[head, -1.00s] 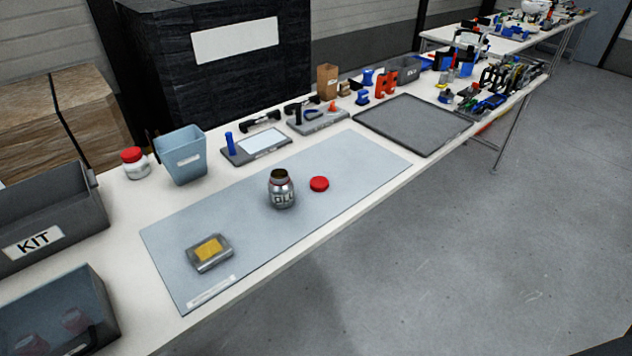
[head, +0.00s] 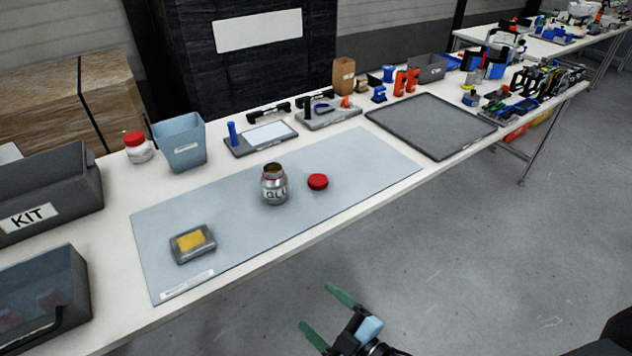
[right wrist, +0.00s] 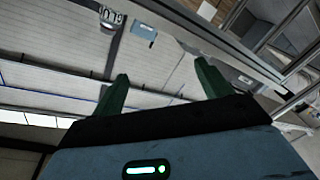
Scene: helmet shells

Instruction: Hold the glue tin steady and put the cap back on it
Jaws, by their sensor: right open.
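My right gripper (head: 326,315) is open and empty, off the table's front edge and well short of the tin. My left gripper is in neither view.
The mat (head: 240,225) also bears a grey case with a yellow top (head: 192,243) at its near left. A blue bin (head: 180,143), a white jar with a red lid (head: 138,148), the KIT bin (head: 45,200) and a grey tray (head: 430,125) stand around. The mat's right part is clear.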

